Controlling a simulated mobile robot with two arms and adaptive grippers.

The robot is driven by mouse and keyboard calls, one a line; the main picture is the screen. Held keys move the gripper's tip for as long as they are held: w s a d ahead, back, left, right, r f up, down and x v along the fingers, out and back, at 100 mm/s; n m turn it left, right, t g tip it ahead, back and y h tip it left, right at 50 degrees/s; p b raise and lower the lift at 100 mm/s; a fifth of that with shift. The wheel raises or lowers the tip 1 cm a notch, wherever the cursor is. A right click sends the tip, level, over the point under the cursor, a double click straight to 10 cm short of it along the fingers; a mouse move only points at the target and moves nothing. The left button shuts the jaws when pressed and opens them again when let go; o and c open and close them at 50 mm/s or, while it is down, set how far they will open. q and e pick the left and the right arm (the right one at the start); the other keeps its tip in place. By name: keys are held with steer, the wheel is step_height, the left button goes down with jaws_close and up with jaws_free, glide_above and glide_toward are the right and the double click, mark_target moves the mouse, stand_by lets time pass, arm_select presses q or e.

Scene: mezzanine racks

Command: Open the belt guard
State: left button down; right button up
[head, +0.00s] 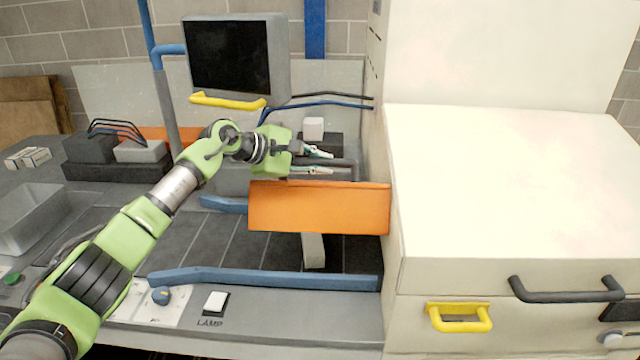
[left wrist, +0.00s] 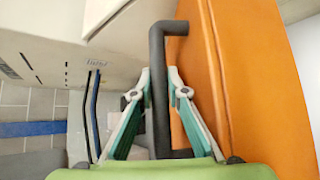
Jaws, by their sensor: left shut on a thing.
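The belt guard is an orange panel (head: 320,208) in the middle of the head view, standing over the dark belt bed. It also fills much of the right side of the left wrist view (left wrist: 265,80). A dark bar handle (left wrist: 170,28) is fixed to it. My left gripper (head: 322,162) is behind the panel's upper edge in the head view. In the left wrist view its fingers (left wrist: 159,80) are on both sides of the handle's long bar, shut on it. My right gripper is not in view.
A cream cabinet (head: 500,180) stands close on the right, with a dark handle (head: 566,297) and a yellow handle (head: 460,325). A monitor (head: 230,55) with a yellow bar is behind my arm. A blue rail (head: 270,279) runs along the front; a grey bin (head: 28,220) is at the left.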

arm_select(q)
steer(key=shift+w+r+b, duration=0.3)
steer(key=shift+w+r, duration=0.65)
steer(key=shift+r, duration=0.1)
